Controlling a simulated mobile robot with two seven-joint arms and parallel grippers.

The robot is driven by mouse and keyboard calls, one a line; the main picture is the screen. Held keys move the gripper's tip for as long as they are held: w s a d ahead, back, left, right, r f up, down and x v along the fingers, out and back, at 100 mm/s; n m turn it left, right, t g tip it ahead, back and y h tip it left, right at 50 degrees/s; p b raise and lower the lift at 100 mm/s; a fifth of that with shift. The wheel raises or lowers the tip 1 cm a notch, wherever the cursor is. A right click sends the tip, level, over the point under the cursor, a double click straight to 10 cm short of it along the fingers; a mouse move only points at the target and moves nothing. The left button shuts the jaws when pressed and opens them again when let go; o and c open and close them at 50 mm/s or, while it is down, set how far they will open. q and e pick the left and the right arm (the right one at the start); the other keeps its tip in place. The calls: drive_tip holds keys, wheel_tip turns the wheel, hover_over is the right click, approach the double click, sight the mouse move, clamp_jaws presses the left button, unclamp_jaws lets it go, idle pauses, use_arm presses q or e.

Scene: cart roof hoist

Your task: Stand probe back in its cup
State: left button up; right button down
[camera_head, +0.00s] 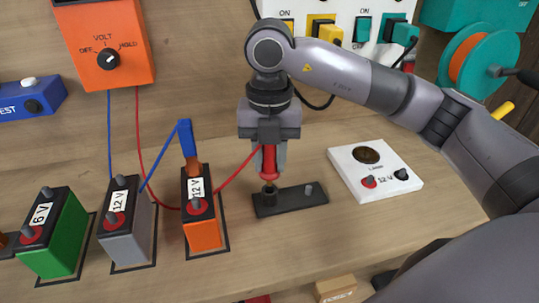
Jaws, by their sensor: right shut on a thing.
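My right gripper (268,150) is shut on the red probe (268,162) and holds it upright, point down. The probe is over the cup (269,198) on the left end of a black base (291,203). Its tip is at or just above the cup's mouth; I cannot tell whether it is inside. A red wire runs from the probe to the left, behind the batteries. A short grey peg (308,190) stands on the right end of the base. My left gripper is not in view.
Orange (205,235), grey (127,243) and green (55,245) batteries stand at left. An orange meter (103,45) hangs behind. A white 12 V panel (397,193) lies at right. The front table area is clear.

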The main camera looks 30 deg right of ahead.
sight(269, 175)
drive_tip(key=shift+f+b, duration=1.7)
drive_tip(key=shift+f, duration=0.45)
drive_tip(key=c, duration=0.8)
unclamp_jaws()
wheel_tip(269, 175, up, 6)
drive_tip(key=shift+r, duration=0.6)
